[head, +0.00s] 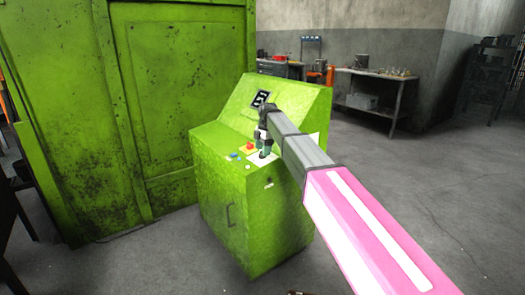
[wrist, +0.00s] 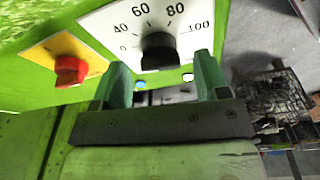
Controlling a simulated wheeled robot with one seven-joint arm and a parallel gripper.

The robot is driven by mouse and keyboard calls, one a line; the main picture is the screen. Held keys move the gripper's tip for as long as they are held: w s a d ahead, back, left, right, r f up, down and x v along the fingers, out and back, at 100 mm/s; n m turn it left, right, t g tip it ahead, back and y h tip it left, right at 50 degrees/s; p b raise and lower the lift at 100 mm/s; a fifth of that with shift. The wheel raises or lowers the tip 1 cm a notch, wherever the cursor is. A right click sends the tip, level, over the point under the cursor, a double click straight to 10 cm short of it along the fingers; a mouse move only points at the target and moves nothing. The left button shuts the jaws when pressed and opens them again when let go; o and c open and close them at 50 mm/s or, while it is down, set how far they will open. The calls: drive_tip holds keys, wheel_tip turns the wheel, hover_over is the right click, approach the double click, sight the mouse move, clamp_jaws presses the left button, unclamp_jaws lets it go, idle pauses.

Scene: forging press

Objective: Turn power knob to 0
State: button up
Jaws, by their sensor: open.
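The power knob (wrist: 158,54) is black and sits on a white dial plate (wrist: 110,22) marked 0, 40, 60, 80 and 100 in the wrist view. I cannot tell which number it points to. My gripper (wrist: 163,66) is open, with one green finger to the left of the knob and one to the right. The knob appears in the gap between the fingertips; I see no clear contact. In the head view my gripper (head: 264,152) points down at the sloped top of the green console (head: 225,205) and hides the knob.
A red button (wrist: 70,70) on a yellow plate (wrist: 48,55) sits left of the dial; it also shows in the head view (head: 249,147). Small blue and white buttons are close by. A large green press housing (head: 180,100) stands behind and left. Open floor lies right.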

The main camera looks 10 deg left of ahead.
wheel_tip(320, 180, up, 10)
drive_tip(key=d, duration=0.1)
drive_tip(key=shift+w, duration=0.35)
drive_tip(key=shift+d, duration=0.1)
